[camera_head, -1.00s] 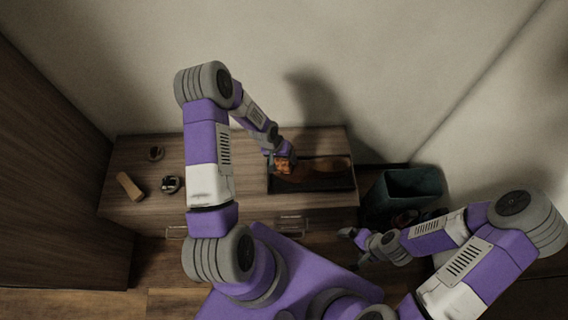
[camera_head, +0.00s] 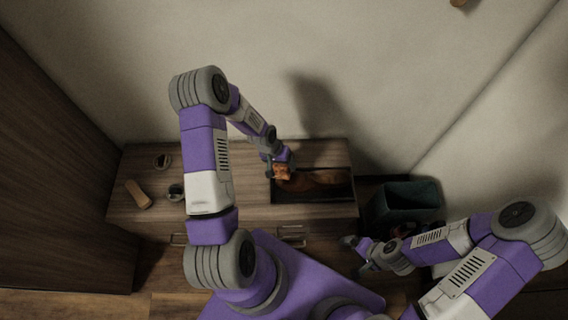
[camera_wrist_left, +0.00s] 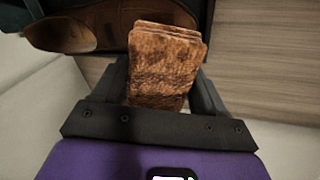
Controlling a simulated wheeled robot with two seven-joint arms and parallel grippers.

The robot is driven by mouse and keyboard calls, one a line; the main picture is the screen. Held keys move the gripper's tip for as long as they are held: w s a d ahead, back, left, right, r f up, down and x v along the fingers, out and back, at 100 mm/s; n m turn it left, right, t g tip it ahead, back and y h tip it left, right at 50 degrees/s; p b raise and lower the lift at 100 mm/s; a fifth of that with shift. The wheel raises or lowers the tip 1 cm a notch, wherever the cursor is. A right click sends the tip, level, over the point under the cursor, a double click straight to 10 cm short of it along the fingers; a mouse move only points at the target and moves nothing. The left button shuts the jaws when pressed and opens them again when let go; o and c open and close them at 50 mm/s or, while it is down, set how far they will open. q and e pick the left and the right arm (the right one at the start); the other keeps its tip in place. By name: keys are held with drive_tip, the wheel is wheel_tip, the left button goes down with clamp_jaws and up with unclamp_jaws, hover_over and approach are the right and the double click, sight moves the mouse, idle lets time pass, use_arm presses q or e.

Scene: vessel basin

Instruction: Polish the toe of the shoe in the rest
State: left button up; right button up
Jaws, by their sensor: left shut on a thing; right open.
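A brown shoe (camera_head: 325,179) lies in a dark rest (camera_head: 345,195) at the right of the cabinet top. My left gripper (camera_head: 279,167) is shut on a folded orange-brown cloth (camera_head: 283,173), at the left end of the rest. The cloth (camera_wrist_left: 165,62) fills the middle of the left wrist view, beside the toe; I cannot tell whether they touch. My right gripper (camera_head: 352,243) is open and empty, in front of the cabinet.
A tan block (camera_head: 138,194), a small dark round item (camera_head: 176,191) and another small round item (camera_head: 162,161) sit on the left of the cabinet top (camera_head: 250,203). A dark bin (camera_head: 405,205) stands right of the cabinet. A wall is close behind.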

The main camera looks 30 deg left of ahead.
use_arm(q)
drive_tip(key=shift+r, duration=0.35)
drive_tip(key=shift+p+v, duration=1.1)
drive_tip(key=shift+v, duration=0.4)
drive_tip(key=shift+f, duration=0.15)
